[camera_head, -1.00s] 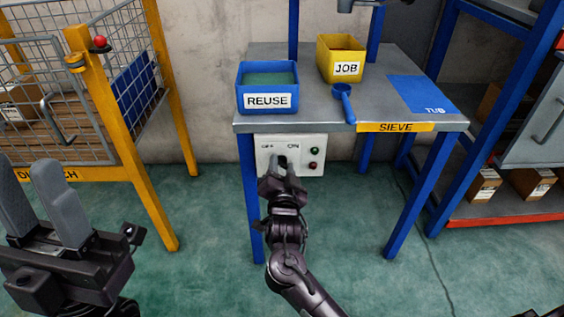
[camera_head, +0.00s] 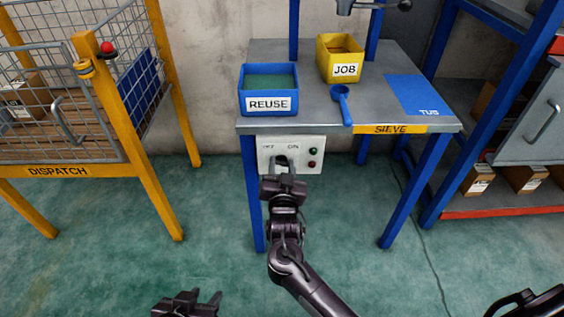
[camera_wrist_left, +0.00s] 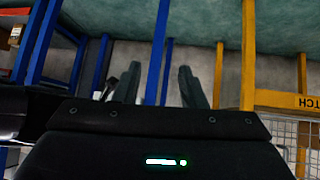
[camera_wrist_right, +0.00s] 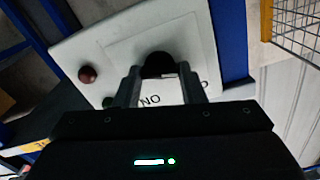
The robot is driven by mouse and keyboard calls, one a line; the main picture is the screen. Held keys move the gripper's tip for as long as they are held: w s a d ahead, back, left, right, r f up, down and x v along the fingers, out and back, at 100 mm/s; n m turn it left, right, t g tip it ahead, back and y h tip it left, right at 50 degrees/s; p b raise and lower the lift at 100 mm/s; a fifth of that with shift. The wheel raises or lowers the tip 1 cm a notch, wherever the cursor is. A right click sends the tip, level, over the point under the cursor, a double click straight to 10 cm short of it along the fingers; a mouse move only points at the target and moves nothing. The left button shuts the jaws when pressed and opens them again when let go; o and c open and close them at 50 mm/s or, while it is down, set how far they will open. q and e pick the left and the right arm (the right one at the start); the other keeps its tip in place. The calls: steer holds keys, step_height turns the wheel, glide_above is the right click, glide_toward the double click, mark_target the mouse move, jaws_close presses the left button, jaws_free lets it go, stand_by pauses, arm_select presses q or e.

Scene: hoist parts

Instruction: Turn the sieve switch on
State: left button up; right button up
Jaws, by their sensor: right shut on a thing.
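The sieve switch panel (camera_head: 304,141) is a white box under the front edge of the bench, marked OFF on the left and ON on the right. Its black knob (camera_wrist_right: 158,62) shows in the right wrist view. My right gripper (camera_head: 283,178) is at the panel, shut on the knob, with a finger on each side of it (camera_wrist_right: 158,80). The gripper partly hides the knob, and I cannot tell which mark it points to. My left gripper (camera_head: 200,299) is open and empty, low at the bottom left, with its fingers apart in the left wrist view (camera_wrist_left: 158,88).
A green lamp (camera_head: 313,150) and a red one (camera_head: 312,164) sit right of the knob. The bench (camera_head: 372,112) holds a blue REUSE bin (camera_head: 268,103), yellow JOB bin (camera_head: 346,70) and blue scoop (camera_head: 341,91). A yellow DISPATCH cage (camera_head: 120,130) stands left.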

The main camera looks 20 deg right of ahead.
steer(key=shift+n+p, duration=0.4)
steer(key=shift+r+n+p, duration=0.1)
steer(key=shift+n+p, duration=0.5)
steer(key=shift+p, duration=0.25)
steer(key=n+p, duration=0.4)
steer(key=shift+a, duration=0.1)
arm_select(q)
steer(key=s+a+n+g+y+p, duration=0.15)
steer(key=s+a+g+y, duration=0.25)
steer(key=s+a+g, duration=0.4)
arm_select(e)
steer(key=shift+n, duration=0.9)
arm_select(q)
step_height(320, 180, down, 6)
steer(key=w+a+t, duration=0.1)
steer(key=shift+w+a+p, duration=0.15)
steer(key=shift+w+p, duration=0.05)
steer(key=shift+p, duration=0.1)
arm_select(e)
steer(key=shift+f+n, duration=0.2)
steer(key=shift+n, duration=0.6)
steer(key=o, duration=1)
arm_select(q)
steer(key=shift+r, duration=0.1)
